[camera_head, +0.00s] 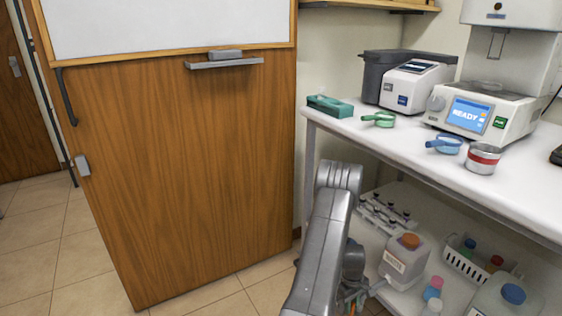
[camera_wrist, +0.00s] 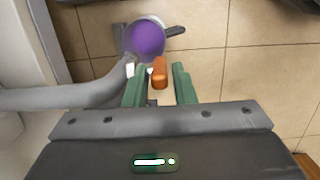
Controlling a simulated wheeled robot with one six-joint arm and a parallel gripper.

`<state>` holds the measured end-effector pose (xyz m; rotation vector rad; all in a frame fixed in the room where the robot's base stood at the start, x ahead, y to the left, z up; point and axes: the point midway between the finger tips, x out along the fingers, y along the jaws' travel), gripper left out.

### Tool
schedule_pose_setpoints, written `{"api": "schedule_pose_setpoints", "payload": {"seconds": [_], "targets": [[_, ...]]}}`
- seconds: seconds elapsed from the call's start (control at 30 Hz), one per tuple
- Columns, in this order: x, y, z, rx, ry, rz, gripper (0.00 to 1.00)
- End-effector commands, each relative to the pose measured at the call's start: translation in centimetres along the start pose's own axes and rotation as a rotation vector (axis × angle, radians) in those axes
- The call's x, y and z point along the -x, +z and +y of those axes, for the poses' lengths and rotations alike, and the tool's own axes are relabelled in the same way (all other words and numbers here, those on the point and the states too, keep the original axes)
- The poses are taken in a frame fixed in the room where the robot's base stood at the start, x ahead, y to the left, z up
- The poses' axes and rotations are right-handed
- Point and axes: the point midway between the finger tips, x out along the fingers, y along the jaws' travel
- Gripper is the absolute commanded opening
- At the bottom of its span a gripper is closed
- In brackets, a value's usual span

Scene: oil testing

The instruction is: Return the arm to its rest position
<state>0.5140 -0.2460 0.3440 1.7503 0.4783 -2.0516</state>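My grey arm reaches down the lower middle of the head view, beside the bench. In the wrist view my gripper (camera_wrist: 158,85) shows two green fingers set apart. A small orange piece (camera_wrist: 159,73) shows between them with a gap on both sides, so they are not shut on it. I cannot tell what it is or how deep it lies. A round purple-topped thing (camera_wrist: 145,38) shows just beyond the fingertips. In the head view the gripper is small and partly hidden low behind my arm.
The white bench (camera_head: 405,140) at right holds a teal rack (camera_head: 330,107), green cup (camera_head: 379,119), blue cup (camera_head: 444,145), red-banded tin (camera_head: 483,159) and a machine reading READY (camera_head: 468,115). Its lower shelf holds an orange-capped jug (camera_head: 404,262) and white basket (camera_head: 470,266). A wooden door (camera_head: 190,170) stands left.

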Motion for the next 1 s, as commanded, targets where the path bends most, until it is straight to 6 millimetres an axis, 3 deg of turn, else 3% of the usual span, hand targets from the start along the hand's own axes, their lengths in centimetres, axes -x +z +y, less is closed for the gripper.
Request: {"api": "schedule_pose_setpoints", "payload": {"seconds": [0.1,0.73,1.0], "targets": [[-1.1,0.0,0.0,-0.001,0.0,0.002,0.24],[-0.9,-0.1,0.0,0.001,0.001,0.0,0.24],[4.4,0.0,0.1,-0.002,0.003,0.003,0.24]]}}
